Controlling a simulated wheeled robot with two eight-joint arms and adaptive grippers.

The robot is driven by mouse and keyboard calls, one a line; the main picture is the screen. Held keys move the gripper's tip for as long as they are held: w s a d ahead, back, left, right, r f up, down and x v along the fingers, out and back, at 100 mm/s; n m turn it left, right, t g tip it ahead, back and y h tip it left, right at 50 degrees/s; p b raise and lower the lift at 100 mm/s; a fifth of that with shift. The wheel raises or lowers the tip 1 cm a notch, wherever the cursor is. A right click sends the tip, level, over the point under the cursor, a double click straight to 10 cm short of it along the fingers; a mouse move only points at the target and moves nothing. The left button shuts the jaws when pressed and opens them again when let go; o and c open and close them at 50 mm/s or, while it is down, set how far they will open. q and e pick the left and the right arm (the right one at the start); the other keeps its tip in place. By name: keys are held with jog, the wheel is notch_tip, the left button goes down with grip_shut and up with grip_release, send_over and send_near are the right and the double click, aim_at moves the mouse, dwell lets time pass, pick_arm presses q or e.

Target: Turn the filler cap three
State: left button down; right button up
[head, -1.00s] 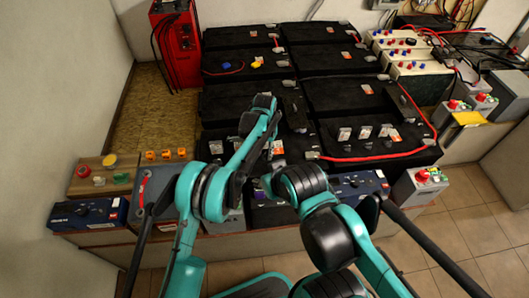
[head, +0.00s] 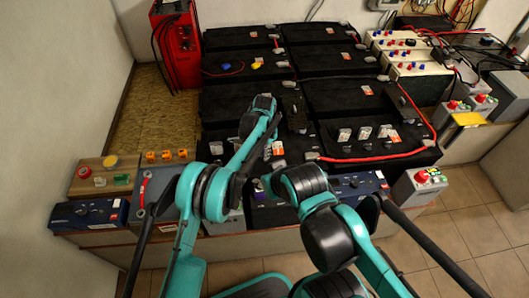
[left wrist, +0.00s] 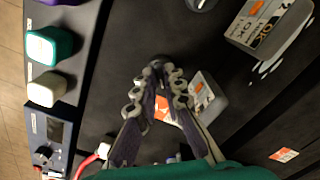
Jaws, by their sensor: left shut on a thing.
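My left gripper (left wrist: 155,85) is shut in the left wrist view, its jointed fingers meeting on a small dark filler cap on the black battery top. The fingers hide most of the cap, and I cannot read any number on it or tell how far it is turned. In the head view my left arm reaches over the batteries, and the gripper is hard to make out against the black tops. My right gripper does not show; only links of the right arm are seen.
A grey labelled terminal block (left wrist: 265,25) and a smaller grey terminal (left wrist: 205,95) stand near the fingers. Green (left wrist: 50,45) and white (left wrist: 45,90) knobs lie toward the front edge. A red cable (head: 375,158) crosses the batteries. A red charger (head: 175,45) stands at back left.

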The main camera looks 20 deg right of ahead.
pick_arm(q)
jog(key=m, duration=0.3)
jog(key=shift+m, duration=2.3)
jog(key=shift+p, duration=0.3)
jog(key=c, duration=1.6)
grip_release()
notch_tip(320, 180, up, 12)
